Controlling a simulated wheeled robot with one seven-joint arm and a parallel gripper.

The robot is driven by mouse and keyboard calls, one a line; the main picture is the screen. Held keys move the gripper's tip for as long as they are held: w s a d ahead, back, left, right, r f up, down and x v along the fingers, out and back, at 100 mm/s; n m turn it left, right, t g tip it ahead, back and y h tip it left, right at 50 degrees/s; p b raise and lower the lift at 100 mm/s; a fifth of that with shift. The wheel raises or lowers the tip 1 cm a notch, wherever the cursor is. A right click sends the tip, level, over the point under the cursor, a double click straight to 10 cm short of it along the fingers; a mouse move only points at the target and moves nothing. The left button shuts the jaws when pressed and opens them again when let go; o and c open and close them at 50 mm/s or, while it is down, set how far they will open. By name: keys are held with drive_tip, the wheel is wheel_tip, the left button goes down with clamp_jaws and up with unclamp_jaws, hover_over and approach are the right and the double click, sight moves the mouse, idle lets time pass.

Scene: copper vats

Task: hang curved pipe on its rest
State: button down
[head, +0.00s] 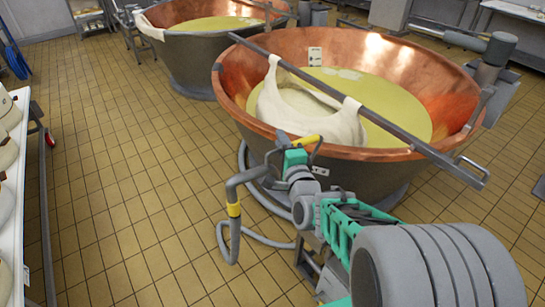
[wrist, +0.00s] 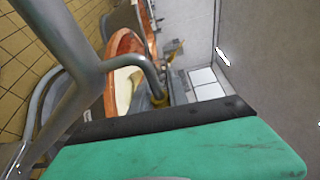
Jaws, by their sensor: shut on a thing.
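The grey curved pipe (head: 233,188), with a yellow band, hangs in front of the near copper vat, left of my arm. My gripper (head: 293,159), with green fingers, is shut on the pipe near its upper end, beside the vat's outer wall. A yellow piece shows just above the gripper. In the wrist view a green finger (wrist: 180,150) fills the bottom, and grey pipe (wrist: 60,55) crosses the left side. I cannot make out the pipe's rest in either view.
The near copper vat (head: 240,75) holds yellow liquid and a white cloth (head: 345,122) on a grey bar across its rim. A grey hose (head: 262,200) lies at its foot. A second vat (head: 185,55) stands behind. A white shelf (head: 12,200) is at left. Tiled floor between is clear.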

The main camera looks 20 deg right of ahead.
drive_tip(key=w+d+y, duration=0.1)
drive_tip(key=w+d, duration=0.2)
drive_tip(key=d, duration=0.7)
drive_tip(key=w+d+y, duration=0.1)
drive_tip(key=w+d, duration=0.3)
drive_tip(key=d, duration=0.5)
drive_tip(key=w+d+f+b, duration=0.1)
drive_tip(key=d+f+b, duration=0.2)
drive_tip(key=f+b, duration=0.8)
drive_tip(key=d+f+b, duration=0.4)
drive_tip(key=f+b, duration=0.7)
drive_tip(key=f, duration=0.6)
drive_tip(key=shift+w+d, duration=0.2)
drive_tip(key=shift+w, duration=0.15)
